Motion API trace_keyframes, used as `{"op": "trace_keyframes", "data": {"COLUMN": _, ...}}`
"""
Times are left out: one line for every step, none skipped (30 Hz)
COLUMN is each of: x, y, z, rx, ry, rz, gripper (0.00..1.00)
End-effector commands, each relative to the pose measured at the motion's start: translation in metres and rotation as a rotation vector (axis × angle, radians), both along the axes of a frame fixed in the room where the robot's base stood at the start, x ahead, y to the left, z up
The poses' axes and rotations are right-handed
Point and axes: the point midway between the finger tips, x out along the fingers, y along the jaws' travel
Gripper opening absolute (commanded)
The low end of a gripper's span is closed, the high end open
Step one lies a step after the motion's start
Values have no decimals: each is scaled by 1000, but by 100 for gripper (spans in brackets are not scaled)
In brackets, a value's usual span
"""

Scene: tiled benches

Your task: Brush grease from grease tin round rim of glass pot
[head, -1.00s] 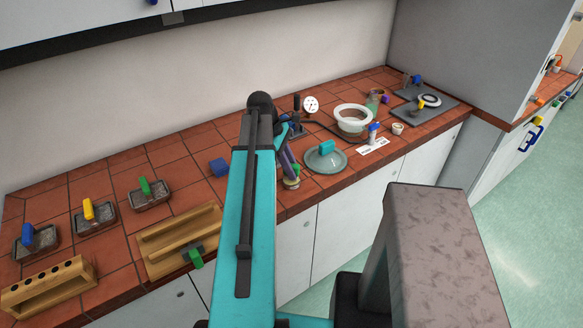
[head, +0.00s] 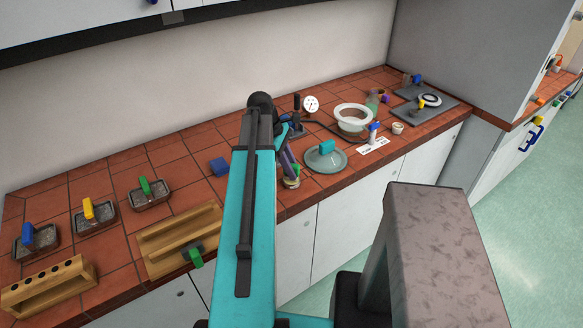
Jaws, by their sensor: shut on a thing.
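My gripper (head: 289,166) points down just right of my teal arm, partly hidden by it. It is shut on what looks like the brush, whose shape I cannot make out. A small round tin (head: 291,183), apparently the grease tin, sits on the bench right under the gripper. I cannot tell whether the brush touches it. The glass pot (head: 353,118), with a broad white rim, stands open further right and back on the bench. A round grey-green glass lid (head: 326,158) with a teal handle lies between the tin and the pot.
A dial gauge (head: 311,104) stands behind the lid. A blue-capped bottle (head: 374,132) and a small cup (head: 398,128) are at the pot's front right. A dark board (head: 425,108) lies beyond. Trays, a wooden rack (head: 48,285) and a blue block (head: 219,167) are left of my arm.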

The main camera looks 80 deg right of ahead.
Motion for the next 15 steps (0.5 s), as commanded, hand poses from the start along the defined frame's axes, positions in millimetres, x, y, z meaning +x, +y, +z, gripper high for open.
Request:
{"op": "trace_keyframes", "data": {"x": 0, "y": 0, "z": -1, "rx": 0, "ry": 0, "rz": 0, "gripper": 2}}
{"op": "trace_keyframes", "data": {"x": 0, "y": 0, "z": -1, "rx": 0, "ry": 0, "rz": 0, "gripper": 2}}
{"op": "trace_keyframes", "data": {"x": 0, "y": 0, "z": -1, "rx": 0, "ry": 0, "rz": 0, "gripper": 2}}
{"op": "trace_keyframes", "data": {"x": 0, "y": 0, "z": -1, "rx": 0, "ry": 0, "rz": 0, "gripper": 2}}
{"op": "trace_keyframes", "data": {"x": 0, "y": 0, "z": -1, "rx": 0, "ry": 0, "rz": 0, "gripper": 2}}
{"op": "trace_keyframes", "data": {"x": 0, "y": 0, "z": -2, "rx": 0, "ry": 0, "rz": 0, "gripper": 2}}
{"op": "trace_keyframes", "data": {"x": 0, "y": 0, "z": -2, "rx": 0, "ry": 0, "rz": 0, "gripper": 2}}
{"op": "trace_keyframes", "data": {"x": 0, "y": 0, "z": -2, "rx": 0, "ry": 0, "rz": 0, "gripper": 2}}
{"op": "trace_keyframes", "data": {"x": 0, "y": 0, "z": -3, "rx": 0, "ry": 0, "rz": 0, "gripper": 2}}
{"op": "trace_keyframes", "data": {"x": 0, "y": 0, "z": -3, "rx": 0, "ry": 0, "rz": 0, "gripper": 2}}
{"op": "trace_keyframes", "data": {"x": 0, "y": 0, "z": -3, "rx": 0, "ry": 0, "rz": 0, "gripper": 2}}
{"op": "trace_keyframes", "data": {"x": 0, "y": 0, "z": -3, "rx": 0, "ry": 0, "rz": 0, "gripper": 2}}
{"op": "trace_keyframes", "data": {"x": 0, "y": 0, "z": -4, "rx": 0, "ry": 0, "rz": 0, "gripper": 2}}
{"op": "trace_keyframes", "data": {"x": 0, "y": 0, "z": -4, "rx": 0, "ry": 0, "rz": 0, "gripper": 2}}
{"op": "trace_keyframes", "data": {"x": 0, "y": 0, "z": -4, "rx": 0, "ry": 0, "rz": 0, "gripper": 2}}
